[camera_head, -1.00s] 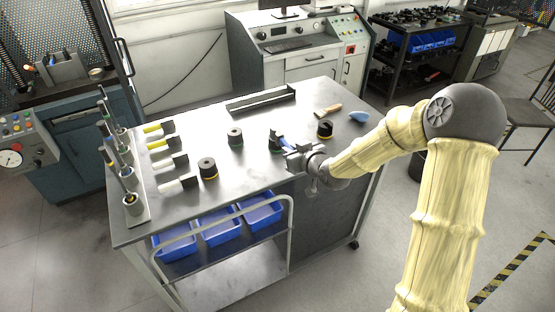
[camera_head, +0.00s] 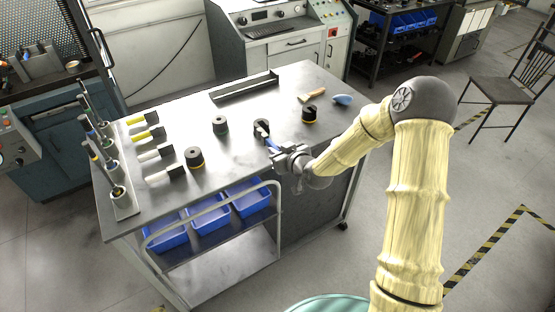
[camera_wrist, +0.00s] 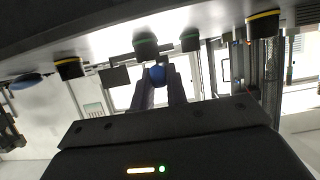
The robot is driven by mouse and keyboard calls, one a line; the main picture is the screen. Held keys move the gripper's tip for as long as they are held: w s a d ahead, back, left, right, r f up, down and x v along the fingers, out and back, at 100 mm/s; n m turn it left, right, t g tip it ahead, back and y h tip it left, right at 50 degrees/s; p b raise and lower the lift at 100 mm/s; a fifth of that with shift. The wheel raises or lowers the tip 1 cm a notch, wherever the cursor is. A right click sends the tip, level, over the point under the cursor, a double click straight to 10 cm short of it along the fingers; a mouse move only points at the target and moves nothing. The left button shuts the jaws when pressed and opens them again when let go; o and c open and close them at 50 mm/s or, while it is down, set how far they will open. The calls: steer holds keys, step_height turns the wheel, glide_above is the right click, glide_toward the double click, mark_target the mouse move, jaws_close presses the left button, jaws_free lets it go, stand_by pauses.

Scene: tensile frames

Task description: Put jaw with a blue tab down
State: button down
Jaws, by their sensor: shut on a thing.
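The jaw with a blue tab (camera_head: 261,128) is a short dark cylinder at the front middle of the table (camera_head: 238,169), roughly upright. Its blue tab (camera_head: 271,143) points toward my gripper (camera_head: 277,150), which reaches in from the front right edge. In the wrist view, which is upside down, my gripper (camera_wrist: 160,82) is shut on the blue tab (camera_wrist: 158,75).
A green-banded cylinder (camera_head: 220,125) and a yellow-banded one (camera_head: 195,158) stand left; another yellow-banded one (camera_head: 309,115) stands right. A brush (camera_head: 313,96) and a blue oval thing (camera_head: 342,99) lie behind it. A black channel (camera_head: 244,87) lies at the back.

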steer(key=shift+f+p, duration=0.4)
steer(key=shift+f, duration=1.65)
steer(key=shift+f, duration=0.2)
steer(key=c, duration=1.4)
jaws_free()
steer(key=shift+r, duration=0.15)
steer(key=b+v, duration=0.2)
steer(key=v, duration=1)
